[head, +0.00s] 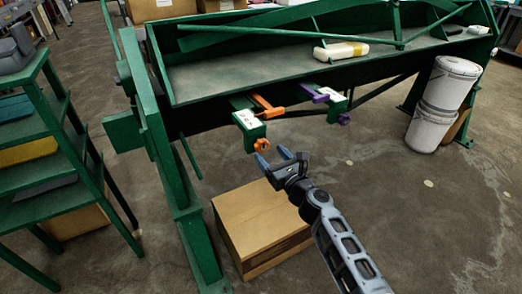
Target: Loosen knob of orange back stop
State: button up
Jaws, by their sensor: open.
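The orange back stop (264,107) is mounted at the front edge of the green machine's bed. Its orange knob (262,145) hangs at the lower right of a green block with a white label (248,119). My gripper (275,161) is open and empty, just below and to the right of the orange knob. From this view I cannot tell whether its fingertips touch the knob, but a small gap seems to show. A purple back stop (318,95) with a purple knob (344,119) sits to the right of the orange one.
A wooden box (258,222) stands on the floor below my gripper. The green machine's leg (160,130) rises at the left. A green shelf (50,135) stands further left. Stacked white buckets (441,103) stand at the right, with open floor in between.

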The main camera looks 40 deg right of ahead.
aim_at(263, 146)
jog(key=x, duration=0.4)
jog(key=shift+w+d, duration=0.15)
jog(key=shift+w, duration=0.25)
jog(key=c, duration=1)
